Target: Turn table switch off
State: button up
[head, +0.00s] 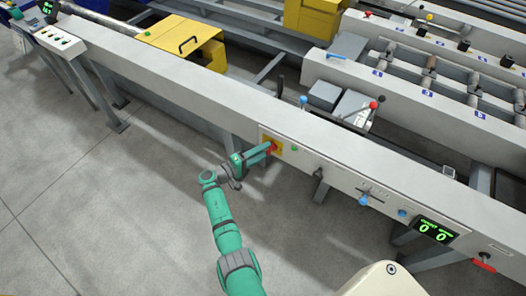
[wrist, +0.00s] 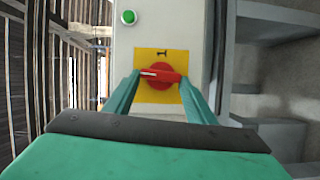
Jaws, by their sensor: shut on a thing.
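The table switch is a red rotary knob on a yellow plate, set in the grey front panel of the runout table. In the wrist view the red knob (wrist: 158,75) sits at the middle of the yellow plate (wrist: 158,108), with its handle lying across the picture. My gripper (wrist: 160,80) has one green finger at each end of the handle, shut on it. In the head view my gripper (head: 268,149) reaches the yellow plate (head: 264,138) from the left, and the red knob (head: 274,147) is partly covered by the fingers.
A green button (wrist: 129,17) is beside the yellow plate. Along the panel are a black lever (head: 318,174), a blue knob (head: 363,199), a green number display (head: 436,230) and a red handle (head: 484,264). The grey floor (head: 120,200) in front is clear.

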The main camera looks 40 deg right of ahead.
jog(key=shift+f+n, duration=0.15)
jog(key=shift+n, duration=0.35)
jog(key=o, duration=1)
jog(key=shift+o, duration=0.2)
jog(key=a, duration=1.1)
